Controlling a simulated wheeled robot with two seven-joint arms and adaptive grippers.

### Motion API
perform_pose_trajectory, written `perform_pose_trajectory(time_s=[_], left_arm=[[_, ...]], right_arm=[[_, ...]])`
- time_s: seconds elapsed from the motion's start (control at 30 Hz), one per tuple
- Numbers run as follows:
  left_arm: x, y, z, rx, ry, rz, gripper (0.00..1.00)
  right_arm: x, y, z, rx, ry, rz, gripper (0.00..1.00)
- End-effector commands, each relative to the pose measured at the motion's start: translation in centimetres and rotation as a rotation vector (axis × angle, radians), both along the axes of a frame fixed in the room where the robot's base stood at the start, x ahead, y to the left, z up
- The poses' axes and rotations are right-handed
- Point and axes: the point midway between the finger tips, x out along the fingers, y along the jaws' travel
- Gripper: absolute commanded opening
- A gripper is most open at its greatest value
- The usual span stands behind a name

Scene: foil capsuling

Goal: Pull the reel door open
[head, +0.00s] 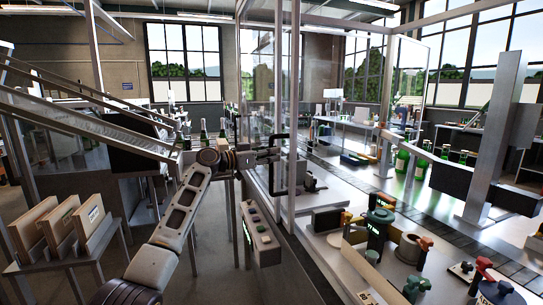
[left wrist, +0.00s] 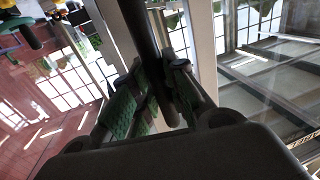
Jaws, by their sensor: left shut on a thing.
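The reel door is a clear glass panel in a pale metal frame (head: 291,90), standing upright near the middle of the head view. A black D-shaped handle (head: 272,182) sits on it. My left gripper (head: 268,155) reaches in from the left and is shut on the handle's upright bar. In the left wrist view, the green-padded fingers of my left gripper (left wrist: 155,95) lie on both sides of the dark handle bar (left wrist: 137,22). Part of the bar is hidden by the fingers. I cannot tell whether the door stands slightly ajar. My right gripper is not in view.
A control box with buttons (head: 260,232) stands below the handle. Right of the door, the machine deck carries a conveyor (head: 353,174), green bottles (head: 402,160) and coloured fixtures (head: 378,228). A stand with wooden cartons (head: 62,225) is at left.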

Motion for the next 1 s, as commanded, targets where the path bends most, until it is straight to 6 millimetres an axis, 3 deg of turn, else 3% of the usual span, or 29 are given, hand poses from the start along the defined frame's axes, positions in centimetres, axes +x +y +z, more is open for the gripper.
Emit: perform_pose_trajectory(time_s=[0.03, 0.07, 0.23, 0.47, 1.0], left_arm=[[0.0, 0.1, 0.1, -0.004, -0.001, 0.002, 0.00], [0.0, 0.1, 0.1, -0.004, -0.001, 0.002, 0.16], [0.0, 0.0, 0.1, -0.002, -0.001, 0.001, 0.37], [0.0, 0.0, 0.0, -0.001, 0.000, 0.000, 0.37], [-1.0, 1.7, 0.0, -0.001, 0.000, 0.000, 0.37]], right_arm=[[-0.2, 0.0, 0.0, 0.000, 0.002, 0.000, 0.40], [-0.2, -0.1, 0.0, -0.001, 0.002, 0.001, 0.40], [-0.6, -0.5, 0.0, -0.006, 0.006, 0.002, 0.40], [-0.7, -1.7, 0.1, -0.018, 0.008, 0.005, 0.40], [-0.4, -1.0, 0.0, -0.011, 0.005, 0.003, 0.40]])
